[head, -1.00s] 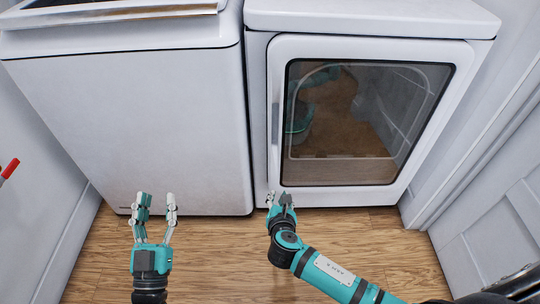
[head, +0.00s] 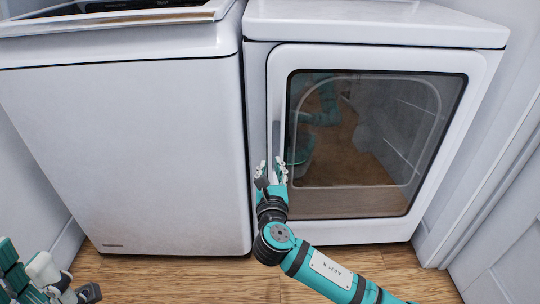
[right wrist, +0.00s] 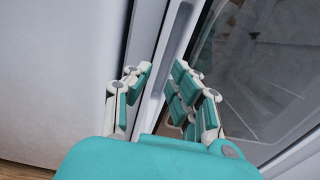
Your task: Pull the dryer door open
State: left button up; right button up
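The dryer (head: 375,28) is the white machine on the right. Its door (head: 335,56) has a white frame and a dark glass window, and looks closed. A pale vertical handle (head: 276,122) runs along the door's left edge. My right gripper (head: 272,170) is at the lower part of this handle, fingers pointing up. In the right wrist view the fingers of my right gripper (right wrist: 160,88) are apart, with the handle strip (right wrist: 163,62) between them; contact cannot be told. My left gripper (head: 30,270) is low at the left corner, partly cut off, its fingers apart and empty.
A white washer (head: 130,140) stands close beside the dryer on the left, with a narrow gap between. A white panelled door or wall (head: 505,235) bounds the right side. Wooden floor (head: 180,278) is clear in front of the machines.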

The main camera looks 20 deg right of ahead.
aim_at(270, 146)
jog(key=b+x, duration=0.2)
jog(key=x, duration=0.6)
jog(key=shift+w+b, duration=0.15)
jog(key=shift+b, duration=0.15)
grip_shut()
